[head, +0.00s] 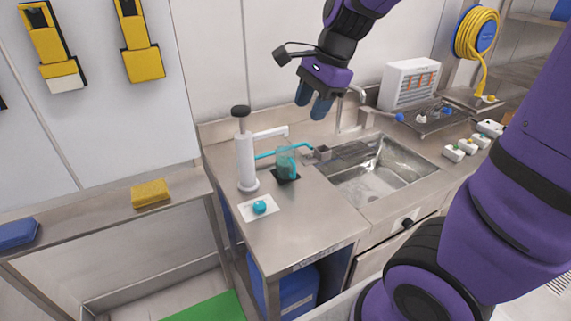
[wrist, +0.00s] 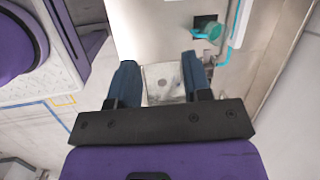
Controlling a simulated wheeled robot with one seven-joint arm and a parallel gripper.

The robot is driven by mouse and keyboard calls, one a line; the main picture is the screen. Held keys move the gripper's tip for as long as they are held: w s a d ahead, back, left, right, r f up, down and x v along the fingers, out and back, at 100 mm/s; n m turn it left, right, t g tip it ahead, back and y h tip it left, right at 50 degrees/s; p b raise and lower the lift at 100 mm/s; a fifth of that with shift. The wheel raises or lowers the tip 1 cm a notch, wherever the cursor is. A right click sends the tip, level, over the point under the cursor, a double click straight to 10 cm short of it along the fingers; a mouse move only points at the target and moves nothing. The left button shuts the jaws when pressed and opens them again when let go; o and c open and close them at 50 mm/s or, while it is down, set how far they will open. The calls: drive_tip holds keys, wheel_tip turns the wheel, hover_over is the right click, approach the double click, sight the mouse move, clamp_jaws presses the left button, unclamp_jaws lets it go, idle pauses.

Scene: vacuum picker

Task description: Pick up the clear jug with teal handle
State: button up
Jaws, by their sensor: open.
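The clear jug with teal handle (head: 287,163) stands upright on a small black pad (head: 287,176) on the steel counter, left of the sink, in the head view. A teal shape on a dark square, apparently the jug (wrist: 213,29), shows near the top of the wrist view, right of centre. My gripper (head: 312,103) is above the back of the counter, higher than the jug and a little to its right. Its two blue fingers are apart, with nothing between them, also in the wrist view (wrist: 160,66). The jug's handle is too small to make out clearly.
A teal tube (head: 266,154) runs by the jug. A teal ball (head: 260,207) lies on a white card in front. The sink (head: 380,172) and tap (head: 340,110) are right.

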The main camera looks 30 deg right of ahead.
drive_tip(key=w+d+f+m+g, duration=0.1)
drive_tip(key=w+d+f+m, duration=0.1)
drive_tip(key=w+f+m, duration=0.7)
drive_tip(key=m+g+h, duration=0.1)
drive_tip(key=m+h, duration=0.2)
drive_tip(key=m, duration=1)
hover_over(294, 163)
wheel_tip(294, 163, down, 10)
drive_tip(key=shift+f, duration=5.45)
clamp_jaws()
